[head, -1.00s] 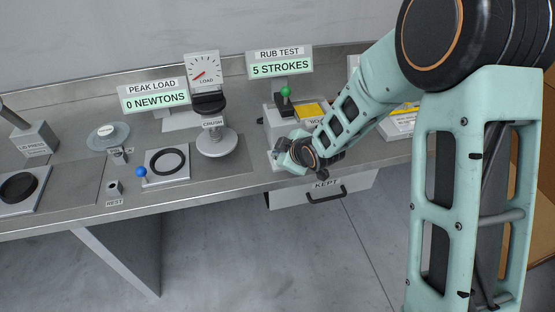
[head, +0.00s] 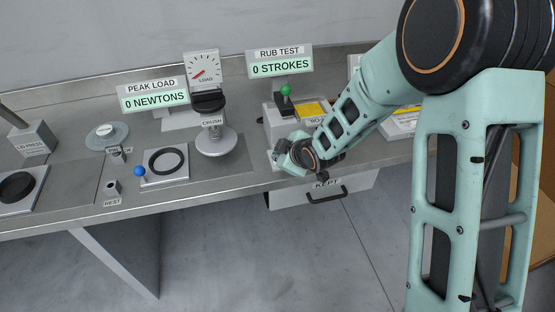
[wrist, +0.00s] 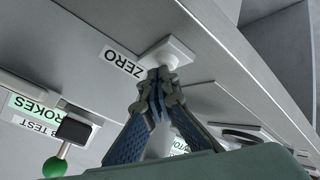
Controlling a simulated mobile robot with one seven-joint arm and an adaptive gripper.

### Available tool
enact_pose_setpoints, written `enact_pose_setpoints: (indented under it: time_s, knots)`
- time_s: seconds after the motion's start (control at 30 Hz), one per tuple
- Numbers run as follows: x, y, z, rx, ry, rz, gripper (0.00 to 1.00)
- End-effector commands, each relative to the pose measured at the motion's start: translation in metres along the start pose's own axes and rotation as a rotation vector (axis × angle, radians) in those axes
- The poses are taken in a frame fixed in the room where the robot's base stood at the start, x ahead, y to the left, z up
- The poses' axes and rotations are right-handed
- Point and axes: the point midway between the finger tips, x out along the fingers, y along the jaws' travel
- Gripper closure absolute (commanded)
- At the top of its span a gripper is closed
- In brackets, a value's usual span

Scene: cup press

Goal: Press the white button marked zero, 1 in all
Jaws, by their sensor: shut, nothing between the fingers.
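The white button (wrist: 168,52) is at the upper middle of the wrist view, beside a label reading ZERO (wrist: 123,64). My gripper (wrist: 163,76) is shut and empty. Its fingertips are right at the button's face and appear to touch it. How far the button is pushed in cannot be told. In the head view my gripper is at the front of the rub test machine, and my own wrist hides the button. The rub test display (head: 281,68) reads 0 STROKES.
A green-knobbed lever (head: 286,91) stands on the rub test machine just behind my wrist. A drawer marked KEPT (head: 322,194) is below the bench edge. The crush press (head: 214,140) and a blue-knobbed plate (head: 166,162) are to the left. The peak load display (head: 155,101) reads 0 NEWTONS.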

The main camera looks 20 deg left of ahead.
Motion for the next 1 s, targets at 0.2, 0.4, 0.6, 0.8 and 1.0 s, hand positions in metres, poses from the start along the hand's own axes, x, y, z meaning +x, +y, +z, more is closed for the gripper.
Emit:
enact_pose_setpoints:
  time_s: [0.2,0.4,0.6,0.8,1.0]
  knots:
    - [0.000,0.000,0.001,0.000,-0.001,-0.001,1.00]
    - [-0.003,0.002,-0.002,0.000,-0.001,-0.001,1.00]
    - [-0.011,0.008,-0.007,0.001,-0.001,0.000,1.00]
    - [-0.013,0.009,-0.009,0.000,-0.001,0.000,1.00]
    - [-0.013,0.009,-0.009,0.000,0.000,0.000,1.00]
